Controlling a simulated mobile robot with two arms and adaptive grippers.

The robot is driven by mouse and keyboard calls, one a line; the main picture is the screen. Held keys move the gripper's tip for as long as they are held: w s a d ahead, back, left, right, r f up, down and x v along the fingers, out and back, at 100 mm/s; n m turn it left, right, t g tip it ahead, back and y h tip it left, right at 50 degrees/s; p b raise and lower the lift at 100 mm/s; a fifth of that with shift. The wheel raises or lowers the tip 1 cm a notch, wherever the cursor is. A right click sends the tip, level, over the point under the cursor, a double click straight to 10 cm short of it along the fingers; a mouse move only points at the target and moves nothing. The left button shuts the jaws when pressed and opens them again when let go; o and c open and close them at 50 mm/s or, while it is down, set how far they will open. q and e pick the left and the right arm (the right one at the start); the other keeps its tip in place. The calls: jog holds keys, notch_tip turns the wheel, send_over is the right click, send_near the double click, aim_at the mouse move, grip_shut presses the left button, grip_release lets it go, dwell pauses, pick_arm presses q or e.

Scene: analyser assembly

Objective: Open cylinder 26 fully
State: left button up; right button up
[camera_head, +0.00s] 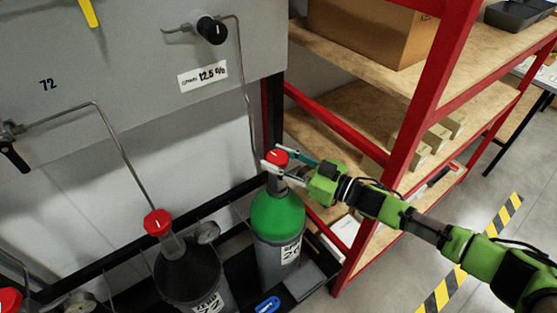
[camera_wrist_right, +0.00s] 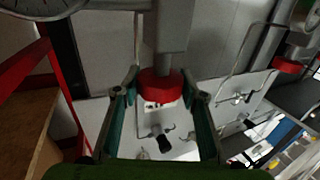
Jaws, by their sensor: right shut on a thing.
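The green-shouldered cylinder (camera_head: 277,218) stands upright in the black rack beside the red shelf; its label is only partly legible, with what looks like 26. Its red valve knob (camera_head: 277,157) is on top, and it also shows in the right wrist view (camera_wrist_right: 160,86). My right gripper (camera_head: 281,165) reaches in from the right with its fingers on either side of this knob, shut on it. In the right wrist view the two fingers (camera_wrist_right: 161,94) flank the red knob. How far the valve is turned cannot be told. My left gripper is not in view.
A black cylinder with a red knob (camera_head: 158,222) stands to the left of the green one. The grey panel (camera_head: 130,60) with thin pipes is behind. A red-framed shelf (camera_head: 430,90) with boxes stands close on the right, beside my right arm.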

jog(key=shift+r, duration=0.1)
dwell(0.3)
jog(key=o, duration=1.1)
jog(key=shift+o, duration=0.2)
jog(key=v, duration=1.2)
jog(key=shift+w+d, duration=0.1)
jog(key=shift+w, duration=0.05)
